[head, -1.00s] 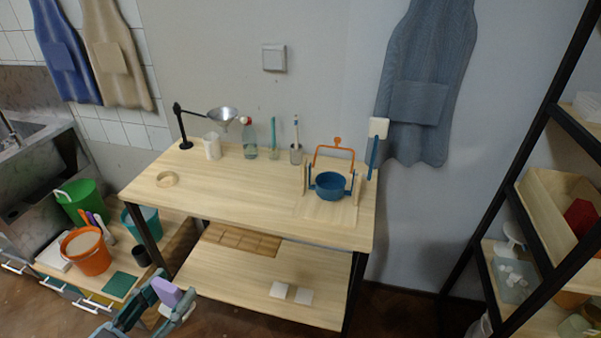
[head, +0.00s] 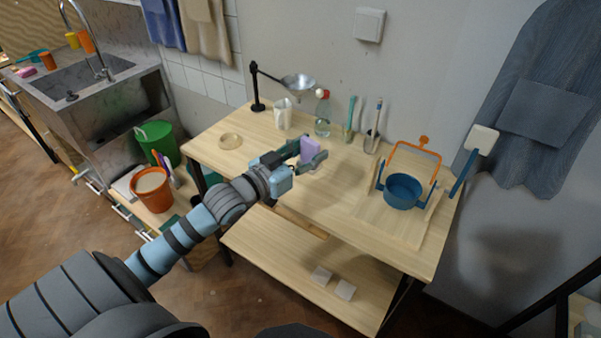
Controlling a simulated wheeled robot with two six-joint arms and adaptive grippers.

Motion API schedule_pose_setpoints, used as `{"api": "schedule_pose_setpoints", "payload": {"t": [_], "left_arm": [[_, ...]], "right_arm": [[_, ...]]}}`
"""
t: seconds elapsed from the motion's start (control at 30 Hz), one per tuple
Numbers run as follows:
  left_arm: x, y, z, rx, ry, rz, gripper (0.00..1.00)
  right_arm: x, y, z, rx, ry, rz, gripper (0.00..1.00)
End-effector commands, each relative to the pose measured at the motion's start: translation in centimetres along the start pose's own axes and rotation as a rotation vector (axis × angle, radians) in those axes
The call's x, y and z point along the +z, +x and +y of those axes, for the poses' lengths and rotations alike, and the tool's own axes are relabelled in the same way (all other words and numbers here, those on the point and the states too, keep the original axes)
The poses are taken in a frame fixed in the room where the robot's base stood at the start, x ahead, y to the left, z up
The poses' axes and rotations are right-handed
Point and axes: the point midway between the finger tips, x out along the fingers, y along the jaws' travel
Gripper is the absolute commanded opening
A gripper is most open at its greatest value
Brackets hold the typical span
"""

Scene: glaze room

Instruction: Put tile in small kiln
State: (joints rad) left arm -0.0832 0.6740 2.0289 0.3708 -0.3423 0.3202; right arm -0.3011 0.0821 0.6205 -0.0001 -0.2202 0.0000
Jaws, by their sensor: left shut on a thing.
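My left gripper (head: 312,152) is shut on a small purple block (head: 310,148). It holds the block upright over the middle of the wooden table (head: 300,195); I cannot tell whether the block touches the tabletop. I cannot make out a small kiln in this view. My right gripper is not in view.
A blue pot (head: 403,191) with an orange handled frame (head: 420,152) stands on a board at the right.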

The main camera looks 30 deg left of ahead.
Motion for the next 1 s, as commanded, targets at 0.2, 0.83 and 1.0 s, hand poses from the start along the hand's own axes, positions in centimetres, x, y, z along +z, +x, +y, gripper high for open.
{"api": "schedule_pose_setpoints", "payload": {"t": [0.2,0.83,1.0], "left_arm": [[-2.1,3.8,-7.8,-0.169,-0.008,0.001,0.09],[13.7,4.9,-9.3,-0.203,-0.01,0.0,0.09],[17.2,5.1,-9.3,-0.202,-0.011,0.0,0.09]], "right_arm": [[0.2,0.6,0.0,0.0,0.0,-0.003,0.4],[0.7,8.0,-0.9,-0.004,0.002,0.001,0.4],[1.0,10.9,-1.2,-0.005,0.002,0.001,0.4]]}}
